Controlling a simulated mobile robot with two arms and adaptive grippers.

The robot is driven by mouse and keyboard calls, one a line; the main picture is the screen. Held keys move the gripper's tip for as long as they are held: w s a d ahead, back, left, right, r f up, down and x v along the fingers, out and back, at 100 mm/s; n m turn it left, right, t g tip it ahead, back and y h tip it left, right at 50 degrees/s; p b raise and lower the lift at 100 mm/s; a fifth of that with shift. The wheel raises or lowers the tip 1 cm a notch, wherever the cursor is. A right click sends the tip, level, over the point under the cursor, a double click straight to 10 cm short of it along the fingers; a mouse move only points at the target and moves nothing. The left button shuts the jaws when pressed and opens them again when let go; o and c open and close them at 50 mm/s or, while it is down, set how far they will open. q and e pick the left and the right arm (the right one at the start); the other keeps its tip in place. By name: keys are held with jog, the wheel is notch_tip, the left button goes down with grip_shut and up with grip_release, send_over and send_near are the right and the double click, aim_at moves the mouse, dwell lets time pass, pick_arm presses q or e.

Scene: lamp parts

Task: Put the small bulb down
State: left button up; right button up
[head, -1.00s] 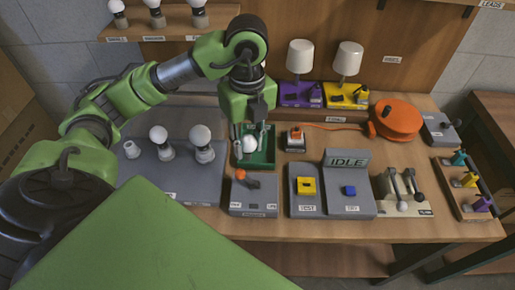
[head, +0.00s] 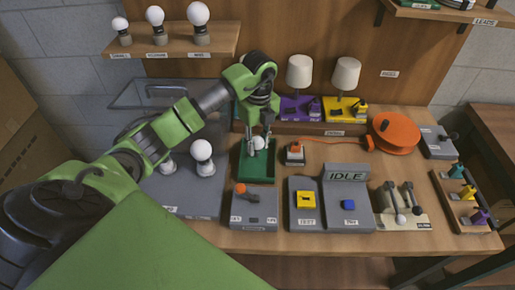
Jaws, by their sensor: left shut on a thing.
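My left gripper (head: 259,140) is over the far part of the green tray (head: 257,171) and points down. It is shut on a small white bulb (head: 258,143), which shows between its fingers. I cannot tell whether the bulb touches the tray or hangs just above it. The near part of the tray is bare. My right gripper is not in view.
Larger white bulbs (head: 202,150) stand on a grey board left of the tray, partly behind my left arm. A grey switch box (head: 254,215) stands in front of the tray.

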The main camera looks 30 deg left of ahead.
aim_at(258, 151)
pick_arm(q)
jog(key=shift+w+a+f, duration=0.15)
jog(key=shift+w+f, duration=0.1)
jog(key=shift+f, duration=0.1)
notch_tip(258, 151, down, 2)
jog(key=shift+f+p, duration=0.1)
jog(key=shift+p, duration=0.75)
jog(key=shift+f, duration=0.3)
jog(key=shift+f, duration=0.1)
jog(key=shift+f, duration=0.15)
jog(key=o, duration=1)
jog(key=shift+c, duration=0.2)
